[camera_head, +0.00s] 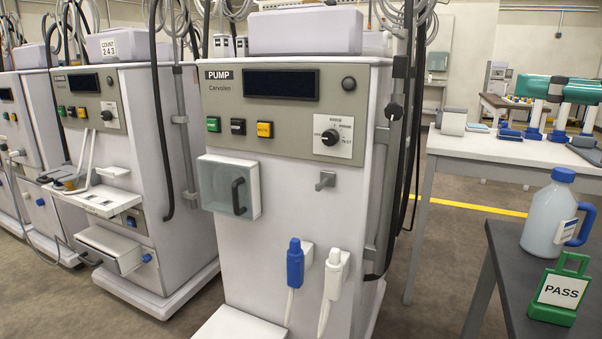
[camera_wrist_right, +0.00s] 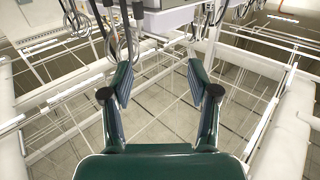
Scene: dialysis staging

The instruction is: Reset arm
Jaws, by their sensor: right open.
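My right gripper (camera_wrist_right: 161,82) shows in the right wrist view. Its two dark green fingers stand apart, with nothing held between them. I cannot clearly make out either gripper in the head view, and my left gripper is not in sight. Beyond the open fingers are white rails and a tiled floor. Grey looped hoses (camera_wrist_right: 128,35) hang at the top of the right wrist view, past the left finger. No separate thing is seen touching the fingers.
A pump machine (camera_head: 290,210) stands mid-view with a blue connector (camera_head: 295,262) and a white connector (camera_head: 335,272). A second machine (camera_head: 150,100) stands left. A dark table (camera_head: 510,285) holds a jug (camera_head: 547,218) and a green PASS sign (camera_head: 562,290). A white table (camera_head: 480,150) is behind.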

